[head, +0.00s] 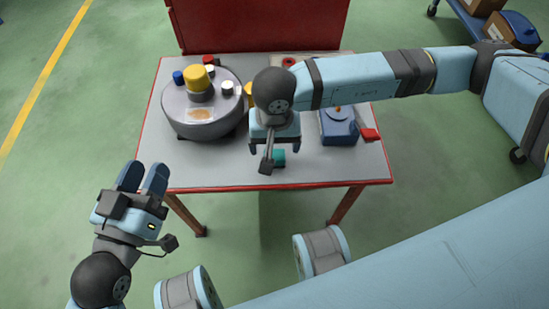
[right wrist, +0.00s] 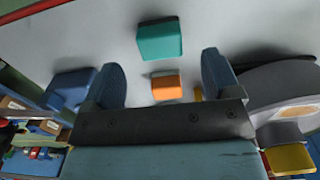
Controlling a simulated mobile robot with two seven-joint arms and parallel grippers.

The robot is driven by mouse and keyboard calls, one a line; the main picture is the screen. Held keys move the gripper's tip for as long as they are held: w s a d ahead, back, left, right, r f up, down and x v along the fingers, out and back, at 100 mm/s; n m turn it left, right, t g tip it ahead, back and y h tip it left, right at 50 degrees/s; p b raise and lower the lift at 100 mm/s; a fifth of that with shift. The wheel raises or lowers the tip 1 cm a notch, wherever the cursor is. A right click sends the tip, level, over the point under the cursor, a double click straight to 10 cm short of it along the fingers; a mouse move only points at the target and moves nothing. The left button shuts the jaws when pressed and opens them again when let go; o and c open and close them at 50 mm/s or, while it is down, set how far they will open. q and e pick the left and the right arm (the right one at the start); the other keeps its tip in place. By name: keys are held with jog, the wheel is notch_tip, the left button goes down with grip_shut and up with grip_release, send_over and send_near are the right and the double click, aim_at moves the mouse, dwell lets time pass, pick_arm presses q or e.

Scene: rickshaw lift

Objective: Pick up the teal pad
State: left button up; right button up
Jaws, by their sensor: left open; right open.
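The teal pad (head: 279,157) lies on the grey tabletop near its front edge, partly hidden by my right gripper in the head view. In the right wrist view the teal pad (right wrist: 160,41) is a whole block beyond my fingertips. My right gripper (head: 274,147) hangs over the table beside the pad, its two blue fingers spread with nothing held. The same fingers show apart in the right wrist view (right wrist: 162,64). My left gripper (head: 143,177) is open and empty, off the table's front left corner.
A round grey drum (head: 203,128) with a yellow knob and small coloured caps stands at the table's left. A blue box (head: 338,128) and a red piece (head: 370,135) are at the right. An orange block (right wrist: 166,87) lies near the pad. The front strip of tabletop is mostly clear.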

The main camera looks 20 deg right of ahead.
aim_at(274, 154)
notch_tip(274, 154, down, 5)
jog(key=shift+f+b, duration=0.1)
jog(key=shift+b, duration=1)
pick_arm(q)
notch_tip(274, 154, down, 3)
jog(key=shift+d+f+g, duration=0.15)
jog(key=shift+f+g, duration=0.05)
jog(key=shift+g, duration=0.5)
pick_arm(e)
jog(key=shift+c, duration=0.2)
jog(key=c, duration=1)
